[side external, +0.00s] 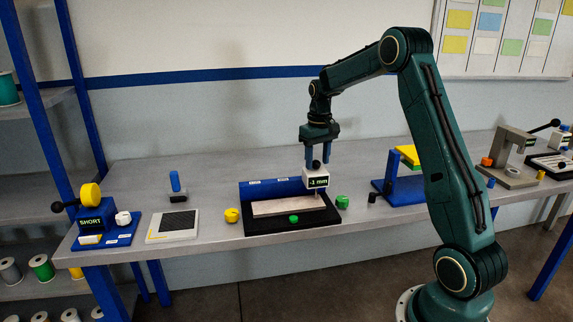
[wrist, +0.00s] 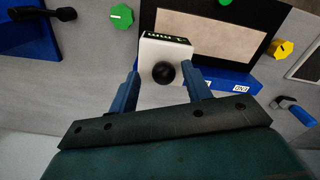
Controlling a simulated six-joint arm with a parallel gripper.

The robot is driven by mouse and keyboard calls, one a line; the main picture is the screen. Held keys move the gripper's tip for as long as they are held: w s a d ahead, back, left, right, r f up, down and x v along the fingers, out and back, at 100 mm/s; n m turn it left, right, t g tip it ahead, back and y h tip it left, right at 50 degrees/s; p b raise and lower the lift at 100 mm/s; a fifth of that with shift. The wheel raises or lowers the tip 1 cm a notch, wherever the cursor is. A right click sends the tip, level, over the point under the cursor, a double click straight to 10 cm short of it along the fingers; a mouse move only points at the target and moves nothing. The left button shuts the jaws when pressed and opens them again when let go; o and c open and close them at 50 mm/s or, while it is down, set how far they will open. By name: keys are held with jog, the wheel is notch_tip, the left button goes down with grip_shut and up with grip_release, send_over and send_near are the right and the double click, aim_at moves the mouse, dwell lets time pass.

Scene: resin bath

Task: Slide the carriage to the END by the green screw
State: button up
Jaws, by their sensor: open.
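The carriage (side external: 316,181) is a white block with a dark display that seems to read "-1 mm" and a black ball knob on top. It sits at the right end of the blue rail (side external: 262,191), on the side of the green screw (side external: 342,202). The wrist view shows the carriage (wrist: 176,52), its black knob (wrist: 164,73) and the green screw (wrist: 121,17) to its upper left. My gripper (side external: 318,164) is open above the carriage. In the wrist view my gripper's fingers (wrist: 163,80) stand either side of the knob, with gaps; contact with the carriage is unclear.
A black-framed bath (side external: 262,225) with a pale plate lies before the rail. Another green knob (side external: 294,219) is at its front, and a yellow screw (side external: 232,215) at its left. A grey pad (side external: 173,224) lies farther left. A blue stand (side external: 405,189) is at right.

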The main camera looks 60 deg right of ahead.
aim_at(317, 161)
notch_tip(317, 161, up, 13)
jog(key=shift+r, duration=0.2)
dwell(0.5)
jog(key=s+a+r+n+t, duration=0.1)
jog(key=s+a+r, duration=0.3)
jog(key=a, duration=0.5)
jog(key=s+a+r+n+t, duration=0.1)
jog(key=s+a+t, duration=0.1)
jog(key=s+a, duration=0.5)
jog(key=s+a+f+n+t, duration=0.1)
jog(key=s+a+f, duration=0.2)
jog(key=s+a, duration=0.3)
jog(key=s+a+f+n+t, duration=0.1)
jog(key=s+a+f, duration=0.2)
jog(key=s+a, duration=0.3)
jog(key=shift+s+a+f+n+t, duration=0.2)
jog(key=shift+s+f+n+t, duration=0.15)
jog(key=shift+s, duration=0.2)
